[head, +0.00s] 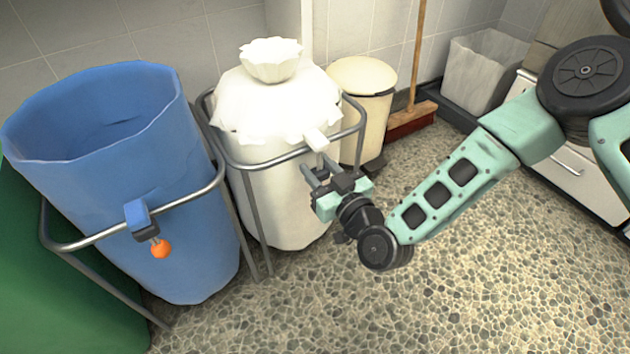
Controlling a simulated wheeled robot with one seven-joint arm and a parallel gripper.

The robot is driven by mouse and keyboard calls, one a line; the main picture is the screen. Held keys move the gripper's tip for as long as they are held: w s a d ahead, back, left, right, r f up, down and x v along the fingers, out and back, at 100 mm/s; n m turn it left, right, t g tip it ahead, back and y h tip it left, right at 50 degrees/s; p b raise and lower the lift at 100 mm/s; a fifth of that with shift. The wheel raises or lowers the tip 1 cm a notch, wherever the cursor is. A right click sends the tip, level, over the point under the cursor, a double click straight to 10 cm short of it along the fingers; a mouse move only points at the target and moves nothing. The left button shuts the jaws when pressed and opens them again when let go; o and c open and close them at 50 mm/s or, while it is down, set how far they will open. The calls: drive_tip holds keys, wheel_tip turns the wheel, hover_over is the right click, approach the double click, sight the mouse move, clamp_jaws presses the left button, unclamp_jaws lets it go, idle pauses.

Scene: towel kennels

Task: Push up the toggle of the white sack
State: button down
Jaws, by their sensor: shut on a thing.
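The white sack (285,195) hangs in a grey metal frame, its top gathered into a ruffled tuft (270,60). A white tab (316,139) hangs over the front right of the frame's rim. My gripper (318,168) is just below this tab, its fingers pointing up and left toward the sack. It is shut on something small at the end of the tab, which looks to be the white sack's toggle. The fingers mostly hide the toggle, so its colour and shape do not show clearly.
Behind are a cream bin (362,77), a broom (411,118) and a pale bin (483,68). The pebbled floor at front right is clear.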

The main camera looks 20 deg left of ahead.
sight(320, 170)
drive_tip(key=shift+r+p, duration=1.65)
drive_tip(key=shift+r, duration=0.8)
drive_tip(key=c, duration=0.9)
unclamp_jaws()
drive_tip(key=p+v, duration=0.4)
drive_tip(key=v, duration=1.3)
drive_tip(key=shift+s+d+p, duration=0.15)
drive_tip(key=shift+d+p, duration=0.1)
drive_tip(key=shift+p, duration=0.05)
